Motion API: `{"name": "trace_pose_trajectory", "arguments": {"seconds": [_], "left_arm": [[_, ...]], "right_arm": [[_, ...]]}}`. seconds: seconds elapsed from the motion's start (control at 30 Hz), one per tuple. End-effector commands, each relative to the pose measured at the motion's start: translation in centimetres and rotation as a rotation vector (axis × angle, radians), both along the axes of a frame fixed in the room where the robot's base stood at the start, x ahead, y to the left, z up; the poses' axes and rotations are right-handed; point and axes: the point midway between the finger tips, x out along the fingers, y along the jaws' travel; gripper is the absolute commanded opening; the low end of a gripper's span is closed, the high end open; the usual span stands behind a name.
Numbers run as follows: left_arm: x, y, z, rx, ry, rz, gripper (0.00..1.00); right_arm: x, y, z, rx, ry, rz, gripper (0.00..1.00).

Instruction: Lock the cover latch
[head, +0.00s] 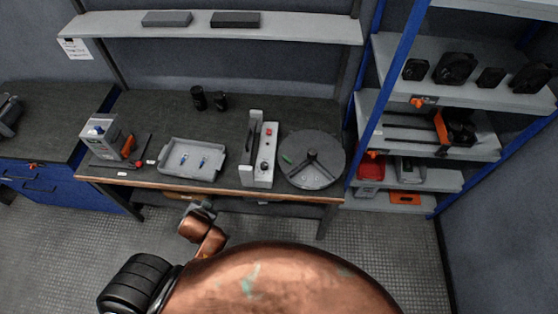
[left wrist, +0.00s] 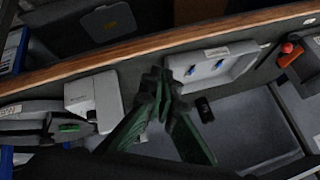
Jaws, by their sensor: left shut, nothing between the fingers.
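A grey-white upright unit (head: 258,165) with a dark handle and a red button stands at the middle front of the bench. It likely also shows as the pale block (left wrist: 95,100) in the left wrist view. I cannot make out a latch on it. My left gripper (head: 203,207) is low at the bench's front edge, below the tray and left of the unit. In the left wrist view its dark green fingers (left wrist: 160,78) are together and empty, apart from the unit. My right gripper is not in view.
A grey tray (head: 177,171) with two blue-marked small parts lies left of the unit. A round grey divided dish (head: 313,178) stands right of it. Two black cylinders (head: 198,98) stand behind.

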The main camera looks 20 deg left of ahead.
Motion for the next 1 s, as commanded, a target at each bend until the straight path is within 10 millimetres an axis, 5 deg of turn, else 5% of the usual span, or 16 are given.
{"name": "trace_pose_trajectory", "arguments": {"seconds": [0.17,0.3,0.43,0.53,0.63,0.73,0.87,1.0], "left_arm": [[6.3,2.8,8.2,0.288,-0.214,-0.118,0.00],[11.8,2.2,16.1,0.584,-0.402,-0.286,0.00],[16.7,-2.8,23.4,0.947,-0.579,-0.556,0.00],[19.3,-9.7,26.0,1.259,-0.673,-0.855,0.00],[20.6,-16.5,24.1,1.551,-0.690,-1.200,0.00],[21.0,-20.3,18.4,1.795,-0.606,-1.567,0.00],[21.1,-19.5,10.0,1.984,-0.379,-1.988,0.00],[20.9,-15.3,3.9,2.050,-0.116,-2.287,0.00]], "right_arm": [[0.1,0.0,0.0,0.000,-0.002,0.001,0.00],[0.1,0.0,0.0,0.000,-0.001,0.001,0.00],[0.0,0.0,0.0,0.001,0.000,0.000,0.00],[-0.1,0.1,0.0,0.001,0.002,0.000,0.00],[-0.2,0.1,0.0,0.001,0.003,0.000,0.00],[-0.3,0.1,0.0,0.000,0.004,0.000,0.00],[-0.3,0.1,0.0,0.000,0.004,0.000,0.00],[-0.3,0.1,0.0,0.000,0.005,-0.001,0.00]]}}
